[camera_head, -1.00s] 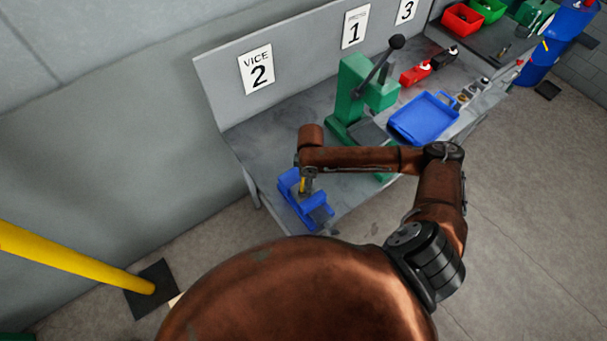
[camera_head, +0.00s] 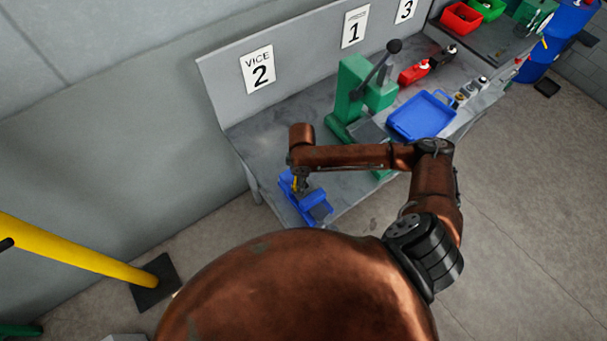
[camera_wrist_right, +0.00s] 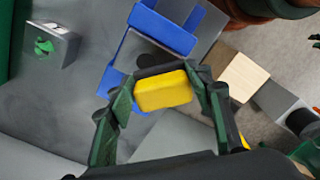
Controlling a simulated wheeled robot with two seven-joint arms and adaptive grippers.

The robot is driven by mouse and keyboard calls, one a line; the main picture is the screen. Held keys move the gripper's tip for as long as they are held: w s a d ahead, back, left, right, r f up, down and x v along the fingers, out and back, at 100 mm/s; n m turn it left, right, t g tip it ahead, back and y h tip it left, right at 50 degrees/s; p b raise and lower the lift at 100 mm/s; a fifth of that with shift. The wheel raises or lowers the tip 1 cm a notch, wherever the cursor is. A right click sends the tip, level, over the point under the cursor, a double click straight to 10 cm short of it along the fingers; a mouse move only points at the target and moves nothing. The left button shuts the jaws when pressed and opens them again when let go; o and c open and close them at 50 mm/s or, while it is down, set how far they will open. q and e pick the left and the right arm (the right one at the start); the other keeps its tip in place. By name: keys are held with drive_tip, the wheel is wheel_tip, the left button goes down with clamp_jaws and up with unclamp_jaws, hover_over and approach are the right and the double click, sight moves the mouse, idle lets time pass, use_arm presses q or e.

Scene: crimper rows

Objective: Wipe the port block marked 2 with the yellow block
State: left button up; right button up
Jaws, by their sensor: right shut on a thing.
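My right gripper (camera_wrist_right: 166,92) is shut on the yellow block (camera_wrist_right: 163,90), which sits across between its two fingers. In the head view the gripper (camera_head: 298,184) is over the blue vice (camera_head: 316,206) at the bench's near left corner, and only a sliver of yellow shows. In the wrist view the blue vice (camera_wrist_right: 165,28) lies just beyond the yellow block, with a dark grey part between its blue jaws. Whether the block touches it I cannot tell. A sign reading VICE 2 (camera_head: 257,69) is on the back panel. My left gripper is not in view.
A green press (camera_head: 352,95) with a lever stands right of the vice. A small grey block with a green mark (camera_wrist_right: 50,45) is on the bench. A yellow pole (camera_head: 75,250) stands left.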

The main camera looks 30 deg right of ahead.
drive_tip(key=shift+r, duration=2.35)
